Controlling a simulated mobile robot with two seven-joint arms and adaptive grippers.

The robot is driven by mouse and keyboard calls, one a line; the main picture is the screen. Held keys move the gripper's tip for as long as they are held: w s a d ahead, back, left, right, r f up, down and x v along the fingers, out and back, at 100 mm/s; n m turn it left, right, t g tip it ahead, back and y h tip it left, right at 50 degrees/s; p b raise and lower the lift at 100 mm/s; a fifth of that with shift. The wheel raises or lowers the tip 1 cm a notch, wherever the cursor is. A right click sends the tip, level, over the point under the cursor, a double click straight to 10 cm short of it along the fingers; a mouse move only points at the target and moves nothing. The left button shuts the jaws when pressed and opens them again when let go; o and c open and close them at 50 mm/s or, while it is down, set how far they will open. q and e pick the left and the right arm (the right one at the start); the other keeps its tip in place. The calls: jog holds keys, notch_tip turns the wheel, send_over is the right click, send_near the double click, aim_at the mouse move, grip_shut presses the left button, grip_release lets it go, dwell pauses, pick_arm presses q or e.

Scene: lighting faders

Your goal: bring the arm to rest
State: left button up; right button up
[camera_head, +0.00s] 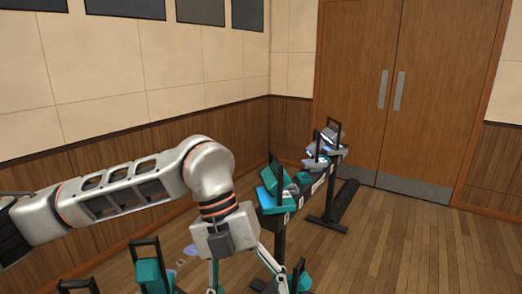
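My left arm comes in from the left and reaches across the middle of the view, bent downward at a white joint. My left gripper (243,275) hangs below it, pointing down. Its two slim fingers look spread apart, with nothing seen between them; the tips lie at or near the bottom edge. My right arm and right gripper are not in view.
A dark bar (296,208) on floor stands carries several teal stage lights (278,180) with black yokes, right of my gripper. Another teal light (150,274) stands low at left. Wooden double doors (400,90) close the back; open floor (400,240) lies right.

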pick_arm(q)
jog(key=s+d+r+m+g+h, duration=0.1)
jog(key=s+d+r+g+h, duration=0.25)
jog(key=d+h, duration=0.3)
jog(key=s+d+r+g+h, duration=0.2)
jog(key=s+d+h, duration=0.3)
jog(key=d, duration=0.2)
jog(key=w+a+r+n+t+h, duration=0.3)
jog(key=w+n+t+h, duration=0.5)
jog(key=w+a+f+n+t+y, duration=0.9)
jog(key=f+n+t, duration=0.3)
jog(key=n+t, duration=0.45)
jog(key=s+a+f+n+y, duration=0.2)
jog(key=a+f+n+y, duration=0.3)
jog(key=f, duration=0.5)
jog(key=s+a+f+n+y, duration=0.1)
jog(key=a+f+n+y, duration=0.15)
jog(key=a+f, duration=0.6)
jog(key=s+a+f+g+y, duration=0.2)
jog(key=s+a+f, duration=0.1)
jog(key=s+f, duration=0.3)
jog(key=s+a+f+n+g+y, duration=0.1)
jog(key=s+a+f+g+y, duration=0.1)
jog(key=s+f, duration=0.4)
notch_tip(320, 180, down, 4)
jog(key=shift+s+a+f+n+g, duration=0.2)
jog(key=shift+a+n+g, duration=0.1)
jog(key=shift+a+g, duration=0.4)
